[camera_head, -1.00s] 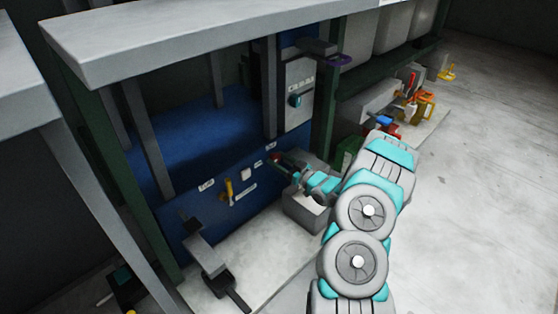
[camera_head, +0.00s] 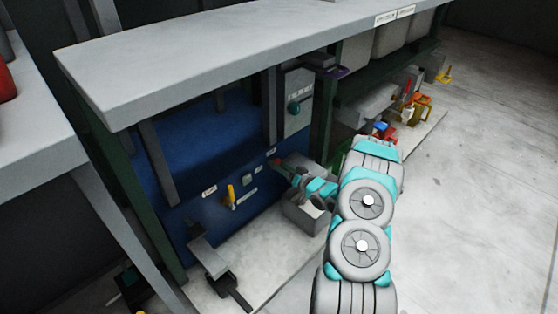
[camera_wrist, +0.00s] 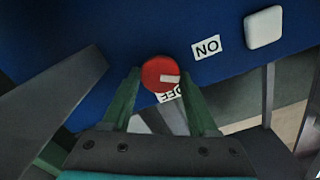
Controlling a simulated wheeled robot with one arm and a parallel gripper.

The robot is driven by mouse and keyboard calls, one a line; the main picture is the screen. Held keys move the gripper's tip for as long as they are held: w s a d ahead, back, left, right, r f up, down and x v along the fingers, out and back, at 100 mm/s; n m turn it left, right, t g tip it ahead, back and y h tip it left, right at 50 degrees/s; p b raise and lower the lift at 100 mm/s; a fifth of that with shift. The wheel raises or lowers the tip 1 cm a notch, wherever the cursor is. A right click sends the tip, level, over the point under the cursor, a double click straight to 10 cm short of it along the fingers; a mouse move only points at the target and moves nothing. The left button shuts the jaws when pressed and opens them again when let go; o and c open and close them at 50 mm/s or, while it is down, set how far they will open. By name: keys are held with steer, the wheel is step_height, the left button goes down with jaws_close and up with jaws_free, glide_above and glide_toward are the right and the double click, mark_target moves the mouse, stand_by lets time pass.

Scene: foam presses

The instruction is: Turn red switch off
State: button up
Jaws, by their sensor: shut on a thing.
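The red switch (camera_wrist: 159,72) is a round knob with a white mark on the blue panel (camera_wrist: 110,30). In the wrist view its mark points right. An ON label (camera_wrist: 206,47) lies to its upper right and an OFF label (camera_wrist: 168,94), partly hidden, just below it. My gripper (camera_wrist: 160,82) has its two green fingers on either side of the knob, shut on it. In the head view the switch (camera_head: 276,162) is small at the panel's right part, with my gripper (camera_head: 283,167) reaching it from the right.
A white button (camera_wrist: 264,27) is beside the ON label. A yellow handle (camera_head: 231,195) and a grey lever (camera_head: 208,256) are to the left on the press. A grey box (camera_head: 304,214) is below my gripper. The grey tabletop (camera_head: 250,35) overhangs the panel. Open floor lies right.

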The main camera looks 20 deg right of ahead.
steer(key=m+p, duration=0.3)
steer(key=m, duration=0.3)
steer(key=shift+d, duration=0.1)
steer(key=m+p, duration=0.1)
steer(key=m, duration=0.4)
steer(key=shift+f+m, duration=0.15)
steer(key=shift+m, duration=0.25)
steer(key=o, duration=1.3)
steer(key=shift+o, duration=0.2)
steer(key=v, duration=0.7)
steer(key=shift+s+d, duration=0.2)
steer(key=shift+s, duration=0.1)
